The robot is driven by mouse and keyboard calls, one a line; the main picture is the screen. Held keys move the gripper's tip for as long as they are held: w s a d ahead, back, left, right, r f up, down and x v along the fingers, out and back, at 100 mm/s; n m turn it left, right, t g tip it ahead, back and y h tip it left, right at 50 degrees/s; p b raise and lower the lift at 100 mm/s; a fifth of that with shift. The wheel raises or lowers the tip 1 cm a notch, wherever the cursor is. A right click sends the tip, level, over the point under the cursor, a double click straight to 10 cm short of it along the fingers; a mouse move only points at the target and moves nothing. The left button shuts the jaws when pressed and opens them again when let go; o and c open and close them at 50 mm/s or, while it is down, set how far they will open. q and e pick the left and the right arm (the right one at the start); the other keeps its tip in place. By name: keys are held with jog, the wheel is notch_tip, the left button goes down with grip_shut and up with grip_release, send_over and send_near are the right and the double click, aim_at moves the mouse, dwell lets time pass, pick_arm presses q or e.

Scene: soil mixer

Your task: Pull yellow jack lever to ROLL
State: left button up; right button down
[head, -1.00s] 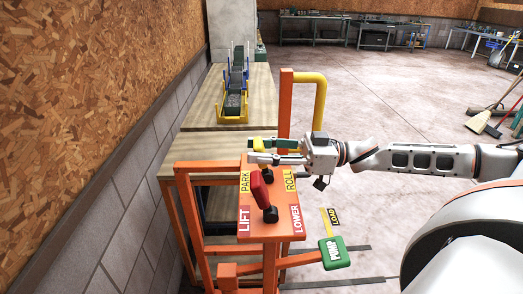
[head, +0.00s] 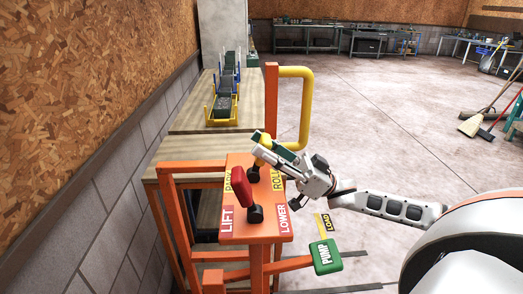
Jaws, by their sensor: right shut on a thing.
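The orange control panel (head: 236,226) carries PARK on its left and ROLL (head: 277,180) on its right. The yellow lever (head: 259,160) stands on a black pivot at the panel's far part, between these labels. My right gripper (head: 263,146) comes in from the right, angled down from upper left, and is shut on the yellow lever's upper end. The fingers hide part of the lever, so its exact tilt is hard to tell. My left gripper is not in view.
A red lever (head: 232,192) stands nearer on the panel, between LIFT and LOWER. A green PUMP pedal (head: 326,256) sits low at right. A yellow bent handle (head: 306,105) rises behind the gripper. A wooden table (head: 182,146) and block wall are at left.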

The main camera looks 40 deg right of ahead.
dwell(0.4)
jog(key=c, duration=1.4)
grip_release()
jog(key=shift+o, duration=0.2)
jog(key=v, duration=1.2)
jog(key=shift+d, duration=0.1)
